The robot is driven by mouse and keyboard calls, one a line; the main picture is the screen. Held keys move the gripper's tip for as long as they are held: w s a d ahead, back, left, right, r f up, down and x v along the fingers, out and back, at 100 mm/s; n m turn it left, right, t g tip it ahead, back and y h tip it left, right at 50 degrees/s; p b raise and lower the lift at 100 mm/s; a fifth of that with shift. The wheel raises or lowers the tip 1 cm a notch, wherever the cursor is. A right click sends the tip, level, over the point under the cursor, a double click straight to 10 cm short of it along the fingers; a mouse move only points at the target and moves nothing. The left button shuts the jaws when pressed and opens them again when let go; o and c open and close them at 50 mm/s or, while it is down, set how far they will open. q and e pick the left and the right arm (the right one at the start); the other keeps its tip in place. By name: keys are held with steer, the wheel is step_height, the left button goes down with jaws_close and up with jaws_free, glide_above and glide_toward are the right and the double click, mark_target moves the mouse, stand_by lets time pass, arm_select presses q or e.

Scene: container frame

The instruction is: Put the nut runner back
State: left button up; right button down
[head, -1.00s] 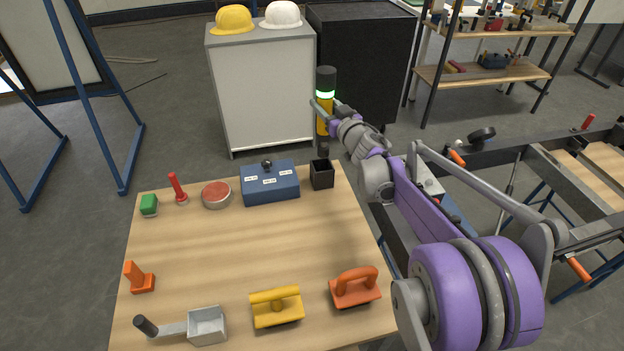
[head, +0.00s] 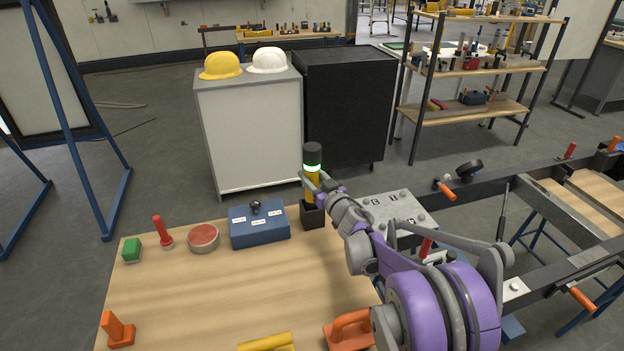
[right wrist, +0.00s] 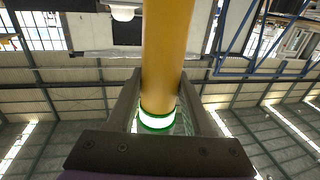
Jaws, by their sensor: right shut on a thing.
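The nut runner (head: 313,188) is a yellow upright tool with a black top and a glowing green ring; it also shows in the right wrist view (right wrist: 166,50). My right gripper (head: 316,182) is shut on its yellow body just below the ring. In the right wrist view my fingers (right wrist: 160,90) lie on both sides of it. The black square holder (head: 313,217) stands at the table's back right corner. The nut runner's lower end is hidden and appears to be inside the holder's opening; how deep I cannot tell. My left gripper is not in view.
A blue box (head: 260,229) with a black knob stands left of the holder, near a red round tin (head: 203,238). A grey control panel (head: 397,210) lies to the right behind my arm. The table's middle (head: 220,290) is clear.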

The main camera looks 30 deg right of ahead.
steer(key=shift+f, duration=0.4)
steer(key=shift+f, duration=0.1)
steer(key=shift+c, duration=1.5)
jaws_free()
